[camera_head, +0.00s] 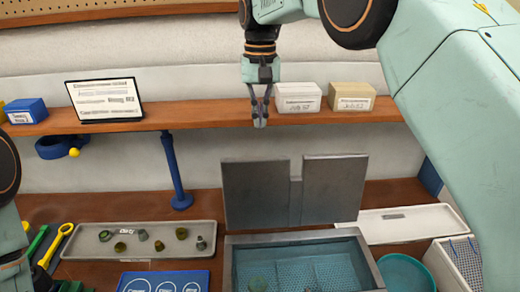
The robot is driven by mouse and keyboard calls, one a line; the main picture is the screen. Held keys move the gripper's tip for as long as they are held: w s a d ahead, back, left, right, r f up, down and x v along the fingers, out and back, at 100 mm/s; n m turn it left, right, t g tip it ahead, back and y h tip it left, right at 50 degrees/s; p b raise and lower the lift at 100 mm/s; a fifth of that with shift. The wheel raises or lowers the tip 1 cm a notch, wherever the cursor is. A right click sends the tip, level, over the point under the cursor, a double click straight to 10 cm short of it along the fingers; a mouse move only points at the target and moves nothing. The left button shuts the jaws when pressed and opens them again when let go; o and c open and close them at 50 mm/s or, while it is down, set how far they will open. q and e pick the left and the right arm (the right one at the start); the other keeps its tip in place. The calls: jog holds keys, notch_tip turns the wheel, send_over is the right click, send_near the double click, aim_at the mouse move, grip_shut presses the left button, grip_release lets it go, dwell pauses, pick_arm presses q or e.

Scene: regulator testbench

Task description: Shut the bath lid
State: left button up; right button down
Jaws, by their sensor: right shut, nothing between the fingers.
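The bath (374,272) is a grey metal tank with a blue interior at the bottom centre, cut off by the lower picture edge. Its grey lid (335,188) stands upright behind the tank, open, with a notch in its middle. Some greenish parts show dimly inside the bath. My right gripper (261,121) hangs pointing down in front of the shelf, above the raised lid and apart from it. Its fingers are shut and empty. My left arm shows only at the left edge, and its gripper is out of the picture.
A tray of small fittings (90,249) lies left of the bath, with a blue board (165,281) in front. A pale tray (410,223), a teal bowl (405,270) and a white basket (455,262) are at right. The shelf (200,115) holds boxes and a blue post supports it.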

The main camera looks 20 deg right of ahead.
notch_tip(320, 180, down, 9)
jog(key=p, duration=0.2)
jog(key=shift+s+a+r, duration=0.2)
jog(key=shift+s+r, duration=0.15)
jog(key=shift+s, duration=0.35)
jog(key=shift+s+a+r, duration=0.15)
jog(key=shift+s+r, duration=0.15)
jog(key=shift+s, duration=0.45)
jog(key=shift+s+a+r, duration=0.2)
jog(key=shift+s+r, duration=0.15)
jog(key=shift+s, duration=0.35)
